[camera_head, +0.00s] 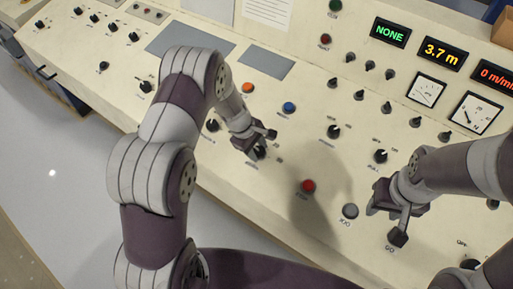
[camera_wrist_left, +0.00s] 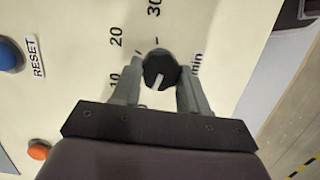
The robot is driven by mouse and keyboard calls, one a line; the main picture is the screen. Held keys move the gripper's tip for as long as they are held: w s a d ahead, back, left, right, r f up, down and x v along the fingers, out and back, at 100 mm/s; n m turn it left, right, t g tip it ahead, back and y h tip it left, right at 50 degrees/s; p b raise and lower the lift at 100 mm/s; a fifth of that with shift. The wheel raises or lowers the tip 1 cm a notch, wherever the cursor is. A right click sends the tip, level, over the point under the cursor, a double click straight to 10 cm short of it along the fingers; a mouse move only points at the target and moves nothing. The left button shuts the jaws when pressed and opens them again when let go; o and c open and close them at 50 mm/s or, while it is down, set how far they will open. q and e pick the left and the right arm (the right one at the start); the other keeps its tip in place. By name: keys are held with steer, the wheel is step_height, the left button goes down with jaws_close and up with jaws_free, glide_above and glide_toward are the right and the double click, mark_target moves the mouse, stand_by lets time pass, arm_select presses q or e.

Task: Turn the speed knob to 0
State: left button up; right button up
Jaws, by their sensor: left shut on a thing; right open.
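The speed knob (camera_wrist_left: 160,70) is a black round knob with a white pointer line, between my left gripper's fingers in the left wrist view. Printed marks 10, 20, 30 and "min" surround it. The pointer line is aimed down in that view, toward the gripper's palm. My left gripper (camera_wrist_left: 158,88) is shut on the knob, one finger on each side. In the head view the left gripper (camera_head: 256,143) is over the panel, and the knob (camera_head: 260,153) shows only partly beneath it. My right gripper (camera_head: 398,215) is open and empty above the panel at the right.
A blue RESET button (camera_head: 289,107) and an orange button (camera_head: 248,88) sit behind the left gripper. A red button (camera_head: 308,186) and a grey button (camera_head: 350,211) lie between the grippers. Displays read NONE (camera_head: 390,33), 3.7 m (camera_head: 444,53) and 0 m/min (camera_head: 495,75).

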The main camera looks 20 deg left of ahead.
arm_select(q)
steer(key=shift+w+r, duration=0.1)
steer(key=shift+w, duration=0.05)
steer(key=o, duration=0.8)
steer(key=shift+c, duration=0.2)
steer(key=o, duration=0.3)
steer(key=v, duration=1.2)
steer(key=shift+s+r+b, duration=0.25)
steer(key=shift+r+b, duration=0.1)
steer(key=shift+b, duration=0.05)
steer(key=shift+a, duration=0.1)
